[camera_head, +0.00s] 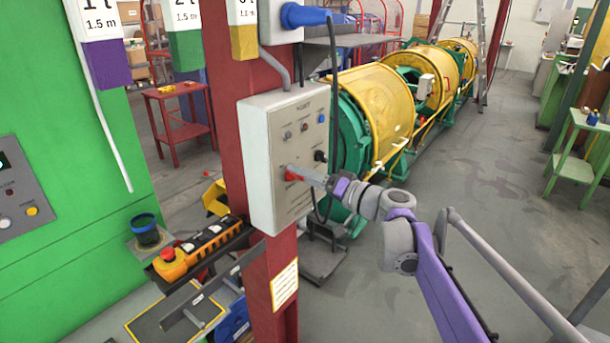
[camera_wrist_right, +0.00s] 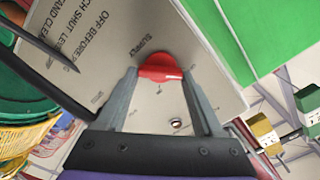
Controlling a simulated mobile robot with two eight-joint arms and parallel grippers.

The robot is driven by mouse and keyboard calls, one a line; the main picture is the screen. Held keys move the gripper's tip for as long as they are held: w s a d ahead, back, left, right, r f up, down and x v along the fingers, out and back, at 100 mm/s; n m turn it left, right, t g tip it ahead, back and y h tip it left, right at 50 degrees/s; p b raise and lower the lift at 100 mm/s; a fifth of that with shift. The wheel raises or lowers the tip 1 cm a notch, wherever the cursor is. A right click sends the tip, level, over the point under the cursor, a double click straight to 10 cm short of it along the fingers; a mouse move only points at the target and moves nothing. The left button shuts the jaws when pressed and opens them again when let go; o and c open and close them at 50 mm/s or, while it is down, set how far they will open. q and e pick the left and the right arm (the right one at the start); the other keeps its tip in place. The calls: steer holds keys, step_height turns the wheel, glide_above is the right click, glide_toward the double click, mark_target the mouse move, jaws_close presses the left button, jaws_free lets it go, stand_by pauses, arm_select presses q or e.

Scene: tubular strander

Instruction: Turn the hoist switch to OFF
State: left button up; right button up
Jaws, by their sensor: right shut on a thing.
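The hoist control box (camera_head: 262,180) is a pale grey panel fixed to a red post, with small lamps or buttons, a black plug with a cable, and a red switch knob (camera_head: 292,174) low on its front. My right gripper (camera_head: 300,175) reaches it from the right and is shut on the red knob. In the right wrist view the red knob (camera_wrist_right: 160,68) sits between the two grey fingertips (camera_wrist_right: 163,76), close against the panel. Its pointer position cannot be read. My left gripper is not in view.
An orange pendant control (camera_head: 195,250) with a red button lies on a shelf left of the post. A green machine wall (camera_head: 70,150) stands at the left. The yellow and green strander (camera_head: 380,100) is behind.

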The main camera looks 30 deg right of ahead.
steer(key=shift+n, duration=0.3)
stand_by(0.4)
steer(key=o, duration=1.4)
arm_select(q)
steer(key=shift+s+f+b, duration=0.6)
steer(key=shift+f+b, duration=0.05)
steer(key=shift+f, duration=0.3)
arm_select(e)
steer(key=v, duration=1.1)
steer(key=shift+w+a, duration=0.1)
